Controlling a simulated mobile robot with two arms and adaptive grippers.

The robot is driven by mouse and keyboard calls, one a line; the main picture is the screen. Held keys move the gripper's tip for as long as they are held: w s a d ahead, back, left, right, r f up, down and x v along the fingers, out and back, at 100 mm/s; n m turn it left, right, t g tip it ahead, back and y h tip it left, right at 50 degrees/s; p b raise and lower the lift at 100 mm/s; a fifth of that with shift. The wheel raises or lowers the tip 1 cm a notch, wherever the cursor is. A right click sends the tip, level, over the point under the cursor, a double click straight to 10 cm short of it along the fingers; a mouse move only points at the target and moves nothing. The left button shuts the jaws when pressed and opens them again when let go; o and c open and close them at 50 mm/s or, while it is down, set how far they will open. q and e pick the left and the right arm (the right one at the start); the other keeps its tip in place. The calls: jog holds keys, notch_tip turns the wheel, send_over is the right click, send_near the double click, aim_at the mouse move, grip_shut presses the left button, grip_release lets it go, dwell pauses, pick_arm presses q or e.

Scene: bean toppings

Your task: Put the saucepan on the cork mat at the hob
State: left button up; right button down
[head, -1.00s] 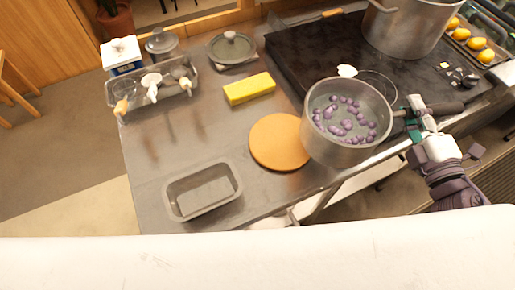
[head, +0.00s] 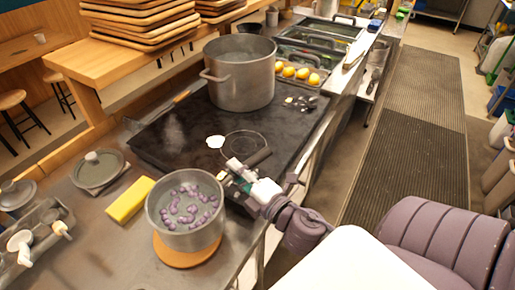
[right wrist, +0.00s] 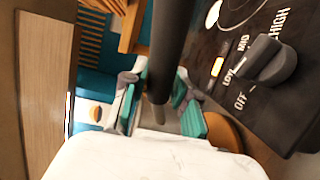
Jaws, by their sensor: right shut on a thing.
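The grey saucepan (head: 187,237), with purple beans (head: 188,208) in it, is upright over the round orange-brown cork mat (head: 190,260). The mat's front rim shows below the pan and the rest is hidden. I cannot tell whether the pan's base touches the mat. My right gripper (head: 234,178) is shut on the pan's dark handle. In the right wrist view the handle (right wrist: 170,45) runs between the fingers, and part of the mat (right wrist: 225,132) shows behind them. The black hob (head: 180,135) is just beyond the pan. My left gripper is not in view.
A large pot (head: 240,80) stands on the hob, with a thin wire ring (head: 245,145) nearer. A yellow sponge (head: 129,199) and a lidded dish (head: 98,170) lie left of the pan. A hob knob (right wrist: 266,62) is close to my right gripper.

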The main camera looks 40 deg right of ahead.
jog(key=shift+w+a+f, duration=0.25)
jog(key=shift+w+a, duration=0.2)
jog(key=shift+a, duration=0.05)
jog(key=shift+w+a+f, duration=0.2)
jog(key=shift+w+a, duration=0.25)
jog(key=shift+a, duration=0.05)
jog(key=shift+f+b, duration=0.7)
jog(key=shift+f, duration=1.4)
jog(key=shift+f, duration=0.15)
jog(key=c, duration=1.2)
grip_release()
jog(key=shift+s+f, duration=0.1)
jog(key=shift+f, duration=0.1)
jog(key=shift+c, duration=0.2)
jog(key=o, duration=0.4)
jog(key=shift+c, duration=0.2)
jog(key=shift+r, duration=0.15)
